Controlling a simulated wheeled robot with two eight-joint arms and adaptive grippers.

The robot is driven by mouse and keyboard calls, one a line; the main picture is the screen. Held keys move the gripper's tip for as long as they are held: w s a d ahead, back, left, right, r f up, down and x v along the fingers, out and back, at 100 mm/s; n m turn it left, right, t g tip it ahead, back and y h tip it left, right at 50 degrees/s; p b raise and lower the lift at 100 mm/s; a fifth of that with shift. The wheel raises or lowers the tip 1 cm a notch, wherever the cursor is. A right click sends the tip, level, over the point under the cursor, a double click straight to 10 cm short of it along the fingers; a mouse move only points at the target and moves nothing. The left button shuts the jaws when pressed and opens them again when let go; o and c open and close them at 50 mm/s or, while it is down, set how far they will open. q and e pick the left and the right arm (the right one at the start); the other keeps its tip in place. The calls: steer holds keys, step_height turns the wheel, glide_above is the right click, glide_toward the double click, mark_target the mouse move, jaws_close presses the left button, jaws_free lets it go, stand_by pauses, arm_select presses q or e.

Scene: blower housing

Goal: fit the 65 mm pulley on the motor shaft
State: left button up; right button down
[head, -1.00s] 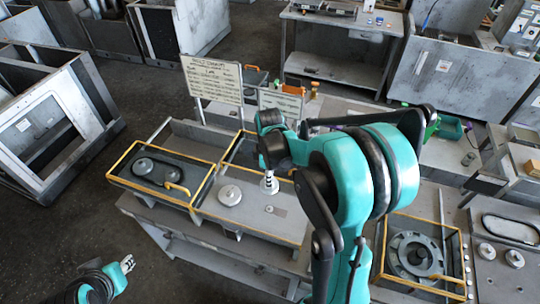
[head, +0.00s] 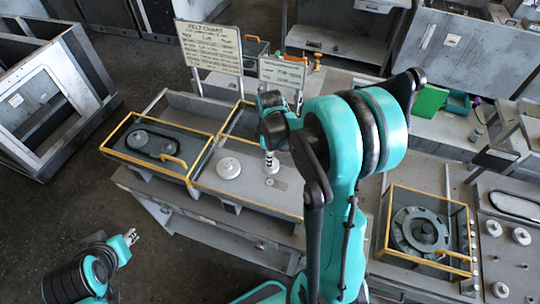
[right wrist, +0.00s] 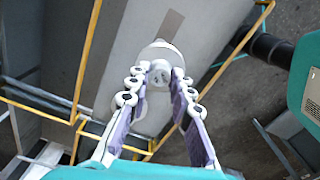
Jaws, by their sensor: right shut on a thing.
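My right gripper (head: 270,166) hangs over the grey bench, pointing down. In the right wrist view its fingers (right wrist: 158,82) are closed around the hub of a pale round part, which looks like the pulley (right wrist: 160,55). Its size cannot be read. A small round thing (head: 270,182) shows on the bench just below the gripper; I cannot tell whether it is the motor shaft. A larger pale disc (head: 228,168) lies on the bench to the left. My left gripper (head: 131,237) is at the lower left, away from the bench, too small to tell its jaws.
A yellow-edged tray with a dark belt-shaped cover (head: 152,143) sits at the left. A yellow frame around a round housing (head: 419,232) stands at the right, with several small discs (head: 521,236) beyond it. Sign boards (head: 210,47) stand behind the bench.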

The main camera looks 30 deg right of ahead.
steer(key=b, duration=0.4)
glide_above(270, 180)
step_height(270, 180, down, 7)
steer(key=shift+r, duration=0.15)
steer(key=shift+f+b, duration=0.8)
steer(key=shift+f+b, duration=0.15)
steer(key=shift+b, duration=0.3)
steer(key=shift+f, duration=0.15)
steer(key=shift+f+b, duration=0.4)
steer(key=shift+b, duration=0.2)
stand_by(0.5)
steer(key=shift+f+b, duration=0.5)
steer(key=shift+b, duration=0.05)
